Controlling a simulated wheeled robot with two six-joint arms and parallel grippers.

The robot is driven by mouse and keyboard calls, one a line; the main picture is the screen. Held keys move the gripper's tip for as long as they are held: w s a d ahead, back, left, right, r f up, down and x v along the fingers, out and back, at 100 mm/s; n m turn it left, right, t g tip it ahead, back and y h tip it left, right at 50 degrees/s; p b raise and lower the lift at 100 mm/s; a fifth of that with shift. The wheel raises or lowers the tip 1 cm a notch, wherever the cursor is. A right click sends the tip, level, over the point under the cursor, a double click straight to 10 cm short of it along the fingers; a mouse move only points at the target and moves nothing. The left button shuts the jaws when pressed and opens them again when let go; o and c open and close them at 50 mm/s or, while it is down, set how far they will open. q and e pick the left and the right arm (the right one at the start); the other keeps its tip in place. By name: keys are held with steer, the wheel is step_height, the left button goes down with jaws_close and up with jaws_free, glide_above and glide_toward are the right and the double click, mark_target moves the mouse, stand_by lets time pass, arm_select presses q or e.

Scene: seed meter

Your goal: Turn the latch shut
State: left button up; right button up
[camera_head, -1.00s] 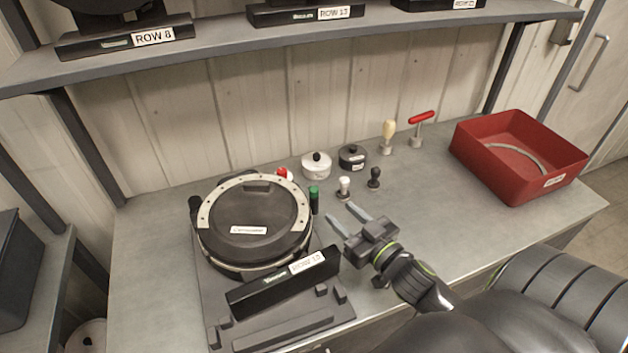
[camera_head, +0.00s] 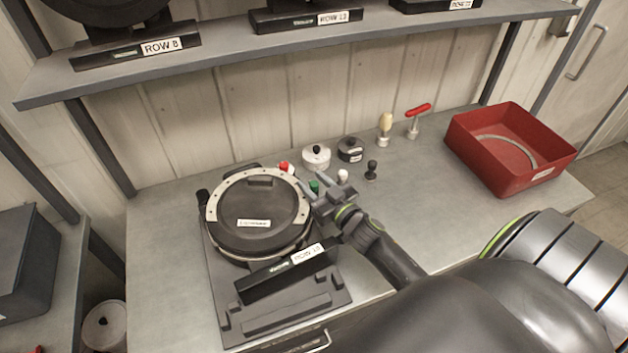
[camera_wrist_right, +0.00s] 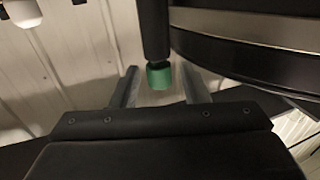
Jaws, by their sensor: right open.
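The round black seed meter (camera_head: 258,207) with a pale rim ring sits on its dark stand on the bench in the head view. A black handle with a green end (camera_head: 314,187), which appears to be the latch, is at its right side. In the right wrist view the green end (camera_wrist_right: 160,76) lies between the two fingers of my right gripper (camera_wrist_right: 161,88), with space on both sides. My right gripper (camera_head: 313,183) is open beside the meter's right edge; its fingers partly hide the handle. My left gripper is not in view.
A black bar labelled as a row (camera_head: 287,274) crosses the stand's front. Behind the gripper stand a white pot (camera_head: 316,157), a black pot (camera_head: 350,150) and small knobbed tools. A red bin (camera_head: 510,177) is at right. A shelf (camera_head: 290,45) overhangs the back.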

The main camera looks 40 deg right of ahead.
steer(key=shift+w, duration=0.15)
steer(key=shift+c, duration=0.3)
jaws_close()
